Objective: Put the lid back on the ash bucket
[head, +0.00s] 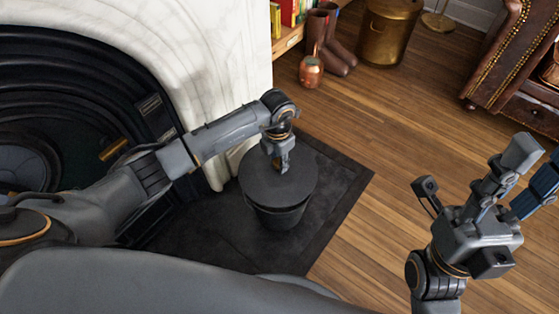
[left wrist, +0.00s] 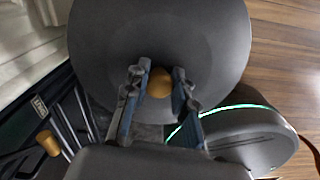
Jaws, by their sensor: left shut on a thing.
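The dark grey round lid (head: 258,178) is over the ash bucket (head: 277,217), roughly level and lined up with it. I cannot tell whether it rests fully on the rim. My left gripper (head: 281,163) is above the lid, shut on its wooden knob. The left wrist view shows the knob (left wrist: 160,83) between the two fingers (left wrist: 158,92), with the lid (left wrist: 200,35) filling the upper middle; the bucket's rim is hidden there. My right gripper (head: 534,172) is open and empty, off to the right above the wooden floor.
The bucket stands on the dark hearth slab (head: 338,182) beside the white marble fireplace (head: 225,60). Brown boots (head: 335,45), a copper pot (head: 311,72) and a brass bin (head: 387,30) stand at the back. A leather armchair (head: 520,55) is at right. Floor between is clear.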

